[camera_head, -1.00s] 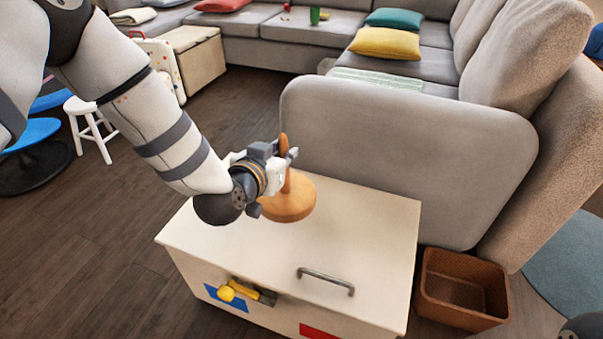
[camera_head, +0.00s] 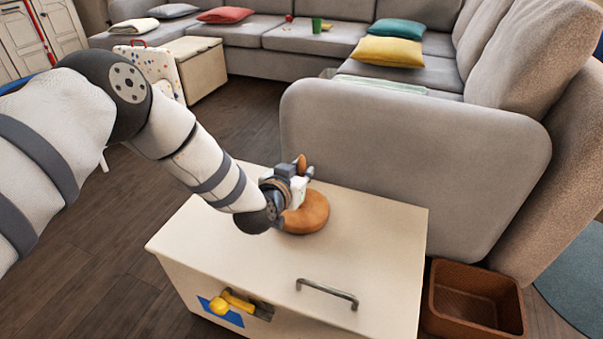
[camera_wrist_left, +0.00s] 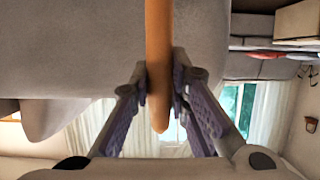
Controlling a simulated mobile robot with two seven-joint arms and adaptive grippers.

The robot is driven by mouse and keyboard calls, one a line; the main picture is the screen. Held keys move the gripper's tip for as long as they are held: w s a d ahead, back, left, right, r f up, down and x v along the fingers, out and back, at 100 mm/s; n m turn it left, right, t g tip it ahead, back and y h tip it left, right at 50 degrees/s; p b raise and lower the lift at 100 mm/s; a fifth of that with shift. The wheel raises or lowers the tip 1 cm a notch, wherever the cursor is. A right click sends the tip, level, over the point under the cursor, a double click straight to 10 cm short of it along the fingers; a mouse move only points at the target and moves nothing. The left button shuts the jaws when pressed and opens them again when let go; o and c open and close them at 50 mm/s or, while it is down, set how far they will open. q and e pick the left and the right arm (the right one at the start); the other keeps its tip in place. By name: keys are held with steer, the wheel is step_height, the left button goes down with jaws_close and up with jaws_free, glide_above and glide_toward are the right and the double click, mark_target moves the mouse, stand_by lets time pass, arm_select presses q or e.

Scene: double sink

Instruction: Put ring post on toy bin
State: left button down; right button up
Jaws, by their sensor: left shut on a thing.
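The ring post (camera_head: 307,215) is an orange-brown wooden piece with a round base and an upright post. It is over the lid of the toy bin (camera_head: 370,240), a cream box with a metal handle; its base appears to rest on the lid, though contact is hard to tell. My left gripper (camera_head: 300,172) is shut on the post, whose tip shows above the fingers. In the left wrist view the post (camera_wrist_left: 158,60) runs between the two fingers of my left gripper (camera_wrist_left: 160,88). My right gripper is not in view.
A grey sofa (camera_head: 400,160) stands close behind the bin. A brown wicker basket (camera_head: 475,298) is on the floor to its right. A yellow toy handle (camera_head: 232,301) sticks out of the bin's front. The front half of the lid is clear.

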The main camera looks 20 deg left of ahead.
arm_select(q)
steer(key=c, duration=1.9)
jaws_free()
steer(key=shift+f, duration=0.15)
steer(key=o, duration=0.4)
steer(key=shift+c, duration=0.2)
